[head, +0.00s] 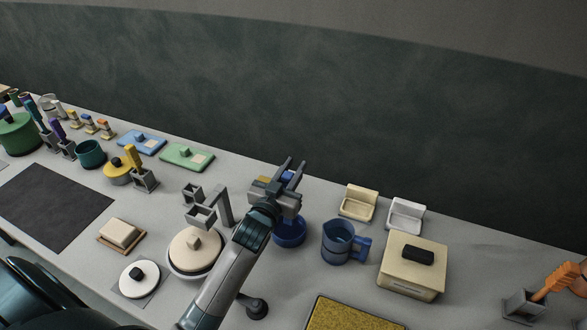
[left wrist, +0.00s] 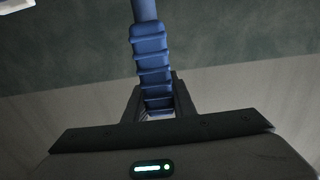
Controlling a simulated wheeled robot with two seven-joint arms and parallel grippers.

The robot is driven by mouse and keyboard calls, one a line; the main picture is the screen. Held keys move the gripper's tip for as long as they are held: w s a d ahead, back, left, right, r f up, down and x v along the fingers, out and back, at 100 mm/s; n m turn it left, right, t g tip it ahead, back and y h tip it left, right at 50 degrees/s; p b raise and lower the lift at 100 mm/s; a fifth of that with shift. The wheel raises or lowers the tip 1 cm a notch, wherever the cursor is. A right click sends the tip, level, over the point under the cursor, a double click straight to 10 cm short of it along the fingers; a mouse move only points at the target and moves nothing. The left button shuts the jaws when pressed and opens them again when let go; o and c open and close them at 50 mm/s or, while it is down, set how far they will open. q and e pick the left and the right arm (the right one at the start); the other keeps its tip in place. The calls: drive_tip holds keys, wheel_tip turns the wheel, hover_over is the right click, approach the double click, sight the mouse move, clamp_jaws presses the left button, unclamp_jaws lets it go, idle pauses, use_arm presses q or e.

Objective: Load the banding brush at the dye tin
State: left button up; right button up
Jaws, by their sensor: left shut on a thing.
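My left gripper (head: 283,170) is shut on a blue ribbed handle (left wrist: 152,65), apparently the brush's, which runs up between the fingers in the left wrist view. In the head view only a bit of blue (head: 289,177) shows at the jaws, and the brush's bristle end cannot be made out. A round blue tin (head: 290,236) stands on the bench just below the gripper in the picture. My wrist hides part of it. Whether the brush touches the tin cannot be told. My right gripper is not in view.
A blue jug (head: 344,243) and a beige box (head: 411,269) stand right of the tin. A grey stand (head: 222,207) and a round wheel with a cream disc (head: 194,251) are to its left. Cream (head: 358,203) and white (head: 405,214) holders stand behind.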

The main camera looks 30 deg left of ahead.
use_arm(q)
drive_tip(key=shift+r+p, duration=1.85)
drive_tip(key=shift+r, duration=0.3)
drive_tip(key=shift+f, duration=0.1)
